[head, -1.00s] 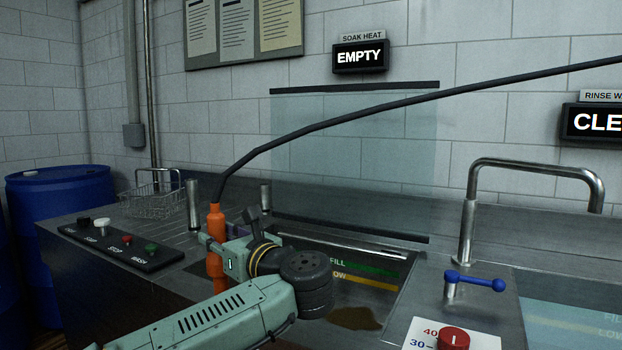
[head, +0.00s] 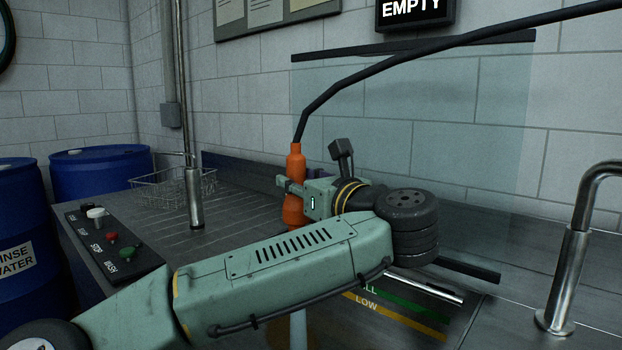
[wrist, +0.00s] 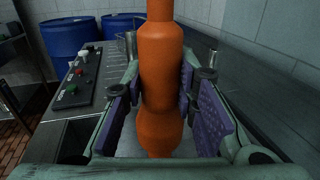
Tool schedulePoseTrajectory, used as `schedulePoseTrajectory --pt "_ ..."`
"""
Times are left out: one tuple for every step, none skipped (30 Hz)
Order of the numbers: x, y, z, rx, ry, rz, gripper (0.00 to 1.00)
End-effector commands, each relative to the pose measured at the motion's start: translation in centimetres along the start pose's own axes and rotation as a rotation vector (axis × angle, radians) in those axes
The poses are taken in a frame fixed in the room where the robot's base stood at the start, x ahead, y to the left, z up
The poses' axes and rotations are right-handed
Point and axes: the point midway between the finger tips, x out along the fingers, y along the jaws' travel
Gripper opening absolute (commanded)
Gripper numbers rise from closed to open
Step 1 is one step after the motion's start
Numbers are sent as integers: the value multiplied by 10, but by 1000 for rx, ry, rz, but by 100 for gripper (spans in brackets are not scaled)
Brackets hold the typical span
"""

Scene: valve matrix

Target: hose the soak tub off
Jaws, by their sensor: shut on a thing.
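My gripper (head: 297,192) is shut on the orange hose sprayer (head: 295,160), which is upright over the soak tub area. In the wrist view, the sprayer (wrist: 157,60) stands between the purple finger pads of my gripper (wrist: 160,95). A black hose (head: 345,80) runs from its top up to the right. The soak tub (head: 380,335) shows partly below my arm, with a green FILL line and a yellow LOW line. A pale bluish column (head: 299,328), apparently water, shows below my forearm. My arm hides the sprayer's lower end and much of the tub.
A clear panel (head: 410,120) stands behind the tub. The button panel (head: 113,245), wire basket (head: 170,188) and blue drums (head: 100,170) are at left. A steel tap (head: 577,250) stands at right. The sign (head: 414,11) reads EMPTY.

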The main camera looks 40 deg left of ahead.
Motion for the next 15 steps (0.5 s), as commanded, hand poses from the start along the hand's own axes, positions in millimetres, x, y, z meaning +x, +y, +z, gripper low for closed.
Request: schedulePoseTrajectory --pt "0 0 -3 0 -1 0 0" --pt "0 0 -4 0 -1 0 0" --pt "0 0 -7 0 -1 0 0" --pt "0 0 -10 0 -1 0 0" --pt "0 0 -13 -1 -1 0 0" --pt "0 0 -17 -1 -1 0 0" --pt "0 0 -20 -1 -1 0 0" --pt "0 0 -24 -1 -1 0 0" --pt "0 0 -29 -1 -1 0 0" --pt "0 0 -33 0 -1 0 0" --pt "0 0 -37 0 -1 0 0" --pt "0 0 -42 0 -1 0 0" --pt "0 0 -45 0 -1 0 0" --pt "0 0 -48 0 -1 0 0" --pt "0 0 -52 0 -1 1 0"
